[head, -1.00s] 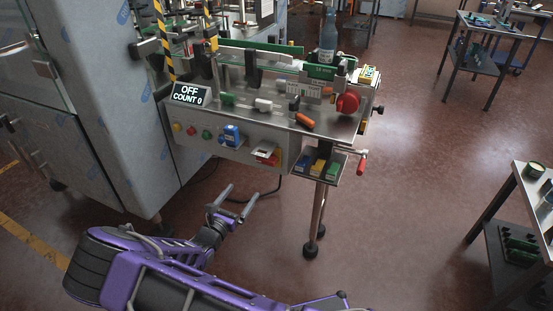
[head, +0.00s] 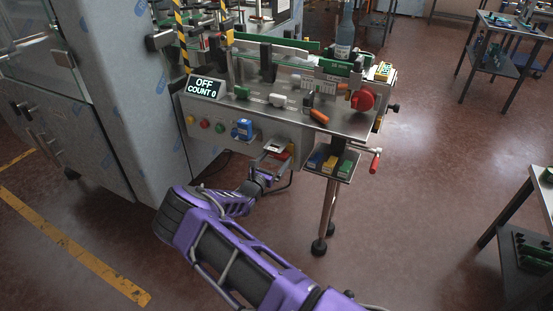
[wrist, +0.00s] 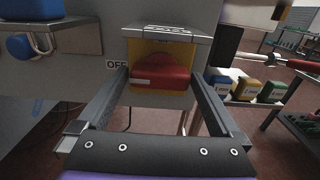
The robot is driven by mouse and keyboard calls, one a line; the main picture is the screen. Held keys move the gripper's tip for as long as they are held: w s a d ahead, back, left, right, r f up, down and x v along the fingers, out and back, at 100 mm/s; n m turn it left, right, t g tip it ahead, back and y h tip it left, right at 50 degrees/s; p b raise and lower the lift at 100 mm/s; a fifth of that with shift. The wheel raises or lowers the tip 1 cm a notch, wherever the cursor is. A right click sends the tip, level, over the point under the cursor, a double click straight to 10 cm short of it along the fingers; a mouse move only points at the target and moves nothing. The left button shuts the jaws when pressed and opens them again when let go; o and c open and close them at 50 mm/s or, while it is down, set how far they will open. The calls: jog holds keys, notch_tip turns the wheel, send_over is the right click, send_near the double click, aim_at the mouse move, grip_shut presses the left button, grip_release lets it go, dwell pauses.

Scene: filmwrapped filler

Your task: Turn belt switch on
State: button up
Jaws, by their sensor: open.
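The belt switch is a red rotary knob (wrist: 160,79) on a yellow plate, under a metal hood (wrist: 160,32). An "OFF" label (wrist: 117,64) is on the panel to its left. The knob lies horizontal in the wrist view. In the head view the switch (head: 281,151) is low on the front panel, partly hidden. My gripper (wrist: 160,74) is open, with one finger on each side of the knob; I cannot tell whether either touches it. It also shows just below the switch in the head view (head: 271,167). The display (head: 204,88) reads "OFF, COUNT 0".
Left of the switch, a blue part (head: 243,129) sits in a holder beside coloured buttons (head: 205,124). To the right are a tray of coloured boxes (head: 330,165) and a red-handled crank (head: 375,161). A grey cabinet (head: 112,90) stands left.

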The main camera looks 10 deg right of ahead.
jog(key=shift+w+d, duration=0.2)
jog(key=shift+w, duration=0.1)
jog(key=c, duration=1)
